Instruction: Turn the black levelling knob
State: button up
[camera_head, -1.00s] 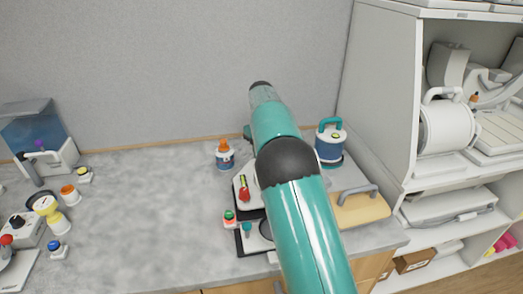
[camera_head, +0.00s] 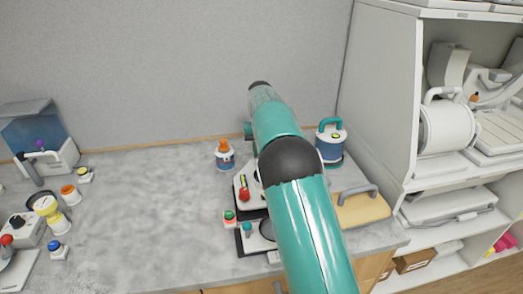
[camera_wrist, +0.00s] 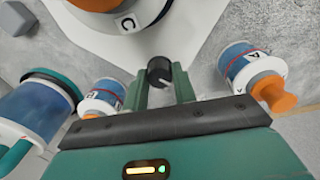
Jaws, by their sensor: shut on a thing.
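The black levelling knob (camera_wrist: 160,72) shows in the wrist view, with a pale line on its face. It sits at the edge of a white base, just below a large round part marked C. My gripper (camera_wrist: 164,82) is shut on the knob, one green finger on each side of it. In the head view my own teal arm covers the gripper and the knob.
In the wrist view a bottle marked A (camera_wrist: 250,70) stands close on the right and another small bottle (camera_wrist: 103,97) close on the left. A larger blue container (camera_wrist: 35,110) is further left. In the head view the counter's middle (camera_head: 150,215) is clear.

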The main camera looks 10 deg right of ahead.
jog(key=m, duration=1.1)
jog(key=shift+m, duration=1.6)
jog(key=shift+w, duration=0.1)
jog(key=o, duration=1)
jog(key=shift+r, duration=0.1)
